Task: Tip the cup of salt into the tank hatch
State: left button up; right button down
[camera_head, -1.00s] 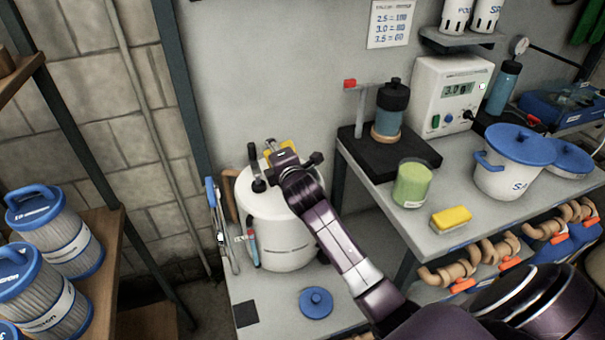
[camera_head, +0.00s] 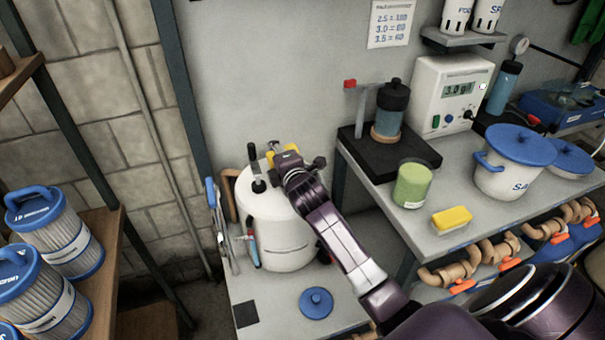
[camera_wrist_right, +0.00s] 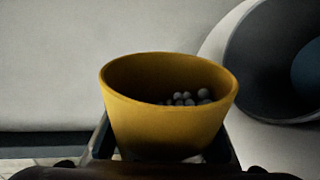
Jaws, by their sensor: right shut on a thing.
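The white tank (camera_head: 285,238) stands on the low bench in the head view. My right gripper (camera_head: 277,164) is over the tank's top, shut on the yellow cup (camera_head: 292,149), which is partly hidden behind it. In the right wrist view the yellow cup (camera_wrist_right: 165,125) looks upright and holds several small grey lumps of salt (camera_wrist_right: 188,98). To its right is a dark round opening with blue inside, which looks like the tank hatch (camera_wrist_right: 265,75); the cup is beside it. In the head view the hatch is hidden or too small to tell. My left gripper is not in view.
A blue lid (camera_head: 316,303) lies on the low bench in front of the tank. The higher bench at right holds a green jar (camera_head: 412,186), a yellow sponge (camera_head: 452,219) and a white lidded pot (camera_head: 508,178). Filter cartridges (camera_head: 55,235) stand on the left shelf.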

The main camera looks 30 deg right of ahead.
jog(key=shift+s+m+p, duration=0.1)
jog(key=shift+m+p, duration=0.2)
jog(key=shift+m, duration=0.2)
dwell(0.8)
jog(key=shift+d+f, duration=0.1)
jog(key=shift+d, duration=0.05)
jog(key=shift+y, duration=0.3)
jog(key=shift+d+m+p, duration=0.1)
jog(key=shift+m+p, duration=0.3)
jog(key=shift+r, duration=0.25)
dwell(0.3)
